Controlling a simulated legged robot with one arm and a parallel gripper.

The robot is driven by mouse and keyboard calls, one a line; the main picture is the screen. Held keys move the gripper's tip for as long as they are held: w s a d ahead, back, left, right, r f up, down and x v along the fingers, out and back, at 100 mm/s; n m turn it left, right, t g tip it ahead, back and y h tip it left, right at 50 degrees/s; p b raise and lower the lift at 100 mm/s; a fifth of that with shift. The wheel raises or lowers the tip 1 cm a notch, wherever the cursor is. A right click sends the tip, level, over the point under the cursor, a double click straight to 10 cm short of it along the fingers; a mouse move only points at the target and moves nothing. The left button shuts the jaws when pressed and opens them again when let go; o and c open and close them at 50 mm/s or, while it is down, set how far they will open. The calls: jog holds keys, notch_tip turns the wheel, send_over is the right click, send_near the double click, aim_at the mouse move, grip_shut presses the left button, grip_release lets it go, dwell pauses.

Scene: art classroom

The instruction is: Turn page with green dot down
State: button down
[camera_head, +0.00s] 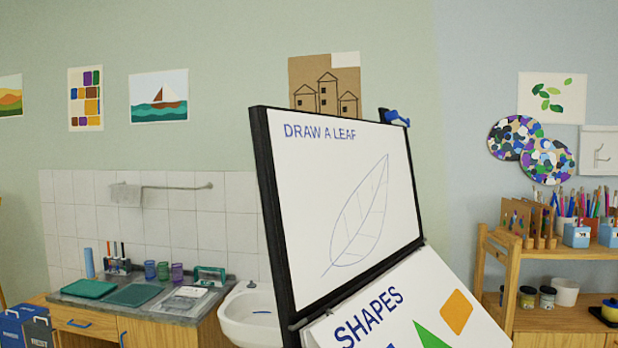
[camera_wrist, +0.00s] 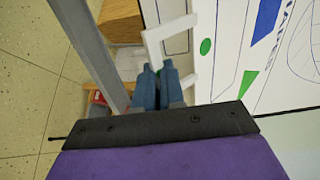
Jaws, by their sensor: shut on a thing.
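The easel board (camera_head: 271,215) stands upright with a page titled "DRAW A LEAF" (camera_head: 350,200) on it. Below it a page titled "SHAPES" (camera_head: 375,318) slants outward, with an orange and a green shape; its lower part is cut off. In the wrist view a green dot (camera_wrist: 205,46) shows on a white sheet. A white frame-like handle (camera_wrist: 171,28) is beside the dot. My gripper (camera_wrist: 157,68) is shut at this handle, its blue-grey fingers close together. The exact contact is hard to see. My gripper is not in the head view.
A counter (camera_head: 185,308) with trays and a white sink (camera_head: 255,318) is on the left. A wooden shelf (camera_head: 550,250) with art supplies stands on the right. A grey post (camera_wrist: 90,45) is close to my gripper. Tiled floor (camera_wrist: 35,60) is clear on the left.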

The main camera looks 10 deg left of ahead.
jog(key=shift+a+f, duration=0.1)
jog(key=w+a+f, duration=0.3)
jog(key=a+f, duration=0.3)
jog(key=shift+w+f, duration=0.15)
jog(key=shift+w, duration=0.15)
dwell(0.4)
jog(key=shift+d, duration=0.1)
jog(key=c, duration=1.2)
grip_release()
jog(key=shift+d, duration=0.1)
jog(key=p+v, duration=0.2)
jog(key=v, duration=1)
jog(key=shift+p, duration=0.35)
dwell(0.7)
dwell(0.5)
